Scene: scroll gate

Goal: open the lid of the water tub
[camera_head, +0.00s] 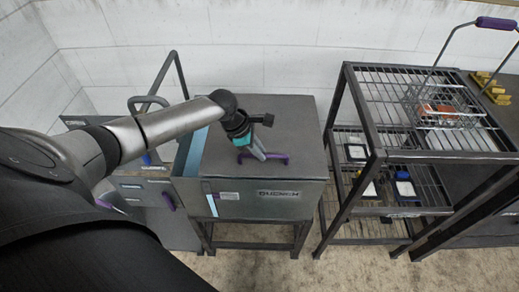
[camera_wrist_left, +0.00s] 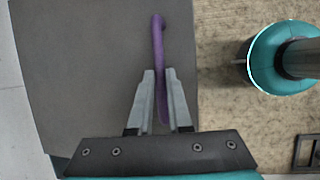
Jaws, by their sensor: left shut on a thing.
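The water tub (camera_head: 250,205) is a grey metal box on a stand in the middle of the head view. Its flat grey lid (camera_head: 290,125) covers most of the top. A pale blue strip (camera_head: 194,152) shows along the lid's left edge; I cannot tell if it is water. A purple handle (camera_head: 278,157) sits on the lid near the front; it also shows in the left wrist view (camera_wrist_left: 158,45). My left gripper (camera_head: 256,155) is shut on the handle, with its fingers (camera_wrist_left: 160,90) on either side of it. My right gripper is not in view.
A wire-shelf rack (camera_head: 375,120) stands right of the tub, with a wire basket (camera_head: 440,105) on top. A grey cabinet (camera_head: 150,195) with a raised metal rail stands to the left. A white wall is behind. Bare floor (camera_head: 270,265) lies in front.

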